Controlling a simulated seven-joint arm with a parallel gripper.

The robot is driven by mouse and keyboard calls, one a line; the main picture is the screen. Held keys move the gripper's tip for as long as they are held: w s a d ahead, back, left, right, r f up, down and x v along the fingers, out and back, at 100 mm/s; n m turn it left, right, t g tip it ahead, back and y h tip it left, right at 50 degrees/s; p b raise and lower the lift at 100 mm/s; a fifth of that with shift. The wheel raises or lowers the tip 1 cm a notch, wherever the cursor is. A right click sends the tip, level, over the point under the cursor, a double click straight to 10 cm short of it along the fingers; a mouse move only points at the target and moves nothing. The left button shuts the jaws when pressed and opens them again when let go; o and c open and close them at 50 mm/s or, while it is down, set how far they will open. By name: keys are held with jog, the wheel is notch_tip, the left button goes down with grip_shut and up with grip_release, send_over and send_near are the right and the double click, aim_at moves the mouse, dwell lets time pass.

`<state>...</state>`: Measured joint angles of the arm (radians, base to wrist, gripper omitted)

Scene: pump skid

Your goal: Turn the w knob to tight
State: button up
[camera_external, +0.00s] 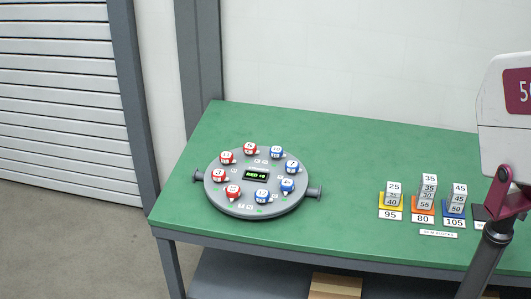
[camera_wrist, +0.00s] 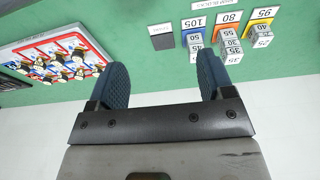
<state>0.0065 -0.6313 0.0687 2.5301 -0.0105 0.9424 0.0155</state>
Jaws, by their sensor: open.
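A round grey device (camera_external: 255,205) with side handles lies on the left part of the green table. Several red knobs (camera_external: 219,175) ring its left side and several blue knobs (camera_external: 287,185) its right side, all with white tops. The knob letters are too small to read, so I cannot tell which is the w knob or how it is set. A small dark display with green text (camera_external: 256,175) sits in the middle. My gripper (camera_wrist: 162,80) shows in the wrist view, its two blue pads wide apart with nothing between them. The round device is not in the wrist view.
Grey labelled blocks stand on a yellow card (camera_external: 391,204), an orange card (camera_external: 423,205) and a blue card (camera_external: 454,210) right of the device. The wrist view shows a red-and-blue bordered board (camera_wrist: 50,58) with several small pieces. Green table between device and cards is clear.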

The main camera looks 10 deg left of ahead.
jog(key=w+a+r+n+g, duration=0.1)
jog(key=w+a+r+n, duration=0.25)
jog(key=w+a, duration=0.7)
jog(key=w+a+r+n, duration=0.2)
jog(key=w+a+n, duration=0.2)
jog(key=w+a, duration=0.7)
jog(key=w+a+f+n, duration=0.1)
jog(key=w+a+n, duration=0.2)
jog(key=w+a, duration=0.55)
jog(key=n+g, duration=0.2)
jog(key=n, duration=0.8)
send_near(276, 149)
jog(key=shift+d+f, duration=0.5)
jog(key=shift+d, duration=0.1)
jog(key=shift+s+a+f, duration=0.15)
jog(key=shift+a+f, duration=0.1)
jog(key=shift+a, duration=0.25)
jog(key=shift+f, duration=0.1)
jog(key=shift+f, duration=3.8)
